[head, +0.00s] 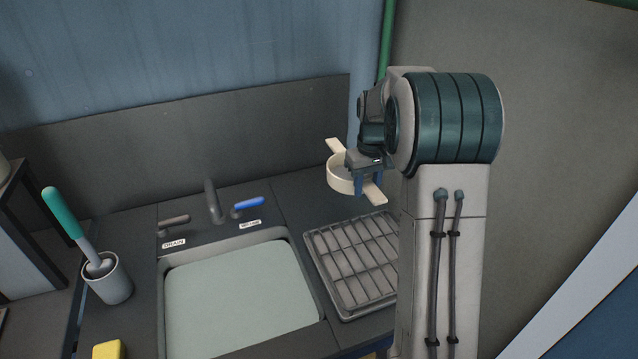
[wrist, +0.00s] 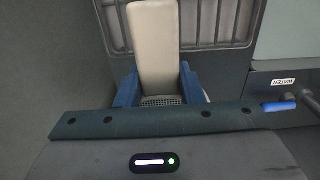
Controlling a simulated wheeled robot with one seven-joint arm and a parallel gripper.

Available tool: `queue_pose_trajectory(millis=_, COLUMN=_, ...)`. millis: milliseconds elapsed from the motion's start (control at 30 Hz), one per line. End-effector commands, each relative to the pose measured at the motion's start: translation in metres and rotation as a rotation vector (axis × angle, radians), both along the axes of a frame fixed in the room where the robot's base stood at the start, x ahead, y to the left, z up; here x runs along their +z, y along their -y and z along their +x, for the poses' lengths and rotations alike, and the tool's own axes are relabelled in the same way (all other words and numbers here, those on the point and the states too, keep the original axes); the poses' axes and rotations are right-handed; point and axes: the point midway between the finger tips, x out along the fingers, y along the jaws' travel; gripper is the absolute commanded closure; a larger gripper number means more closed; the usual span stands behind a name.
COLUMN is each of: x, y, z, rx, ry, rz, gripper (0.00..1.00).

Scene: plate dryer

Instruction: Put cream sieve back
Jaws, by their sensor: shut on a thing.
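The cream sieve (head: 341,179) has a round cream rim and two flat tabs, one at the back left and one at the front right. My gripper (head: 367,184) is shut on the sieve near its front-right tab and holds it above the counter, behind the drying rack. In the wrist view a cream tab (wrist: 153,45) stands between the two blue fingers of my gripper (wrist: 156,85), with a bit of dark mesh below it. The rest of the sieve is hidden there by my wrist. The metal drying rack (head: 352,262) lies on the counter right of the sink and looks empty.
The sink (head: 240,300) looks filled with pale water. Behind it are a faucet (head: 212,200), a drain lever (head: 174,222) and a blue water lever (head: 248,205). A grey cup (head: 108,281) with a green-handled brush and a yellow sponge (head: 108,349) stand left. A wall rises behind the counter.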

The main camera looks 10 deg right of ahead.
Motion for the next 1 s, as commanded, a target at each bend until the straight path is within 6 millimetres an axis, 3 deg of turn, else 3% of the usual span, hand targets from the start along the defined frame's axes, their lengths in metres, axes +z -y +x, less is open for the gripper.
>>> queue_pose_trajectory(millis=167, x=-0.012, y=-0.014, z=0.017, rx=0.007, ry=-0.003, rz=0.000, gripper=1.00)
queue_pose_trajectory(millis=600, x=-0.061, y=-0.062, z=0.084, rx=0.004, ry=0.000, rz=0.000, gripper=1.00)
queue_pose_trajectory(millis=867, x=-0.073, y=-0.069, z=0.095, rx=0.002, ry=0.000, rz=0.000, gripper=1.00)
queue_pose_trajectory(millis=1000, x=-0.090, y=-0.069, z=0.094, rx=0.002, ry=-0.003, rz=-0.001, gripper=1.00)
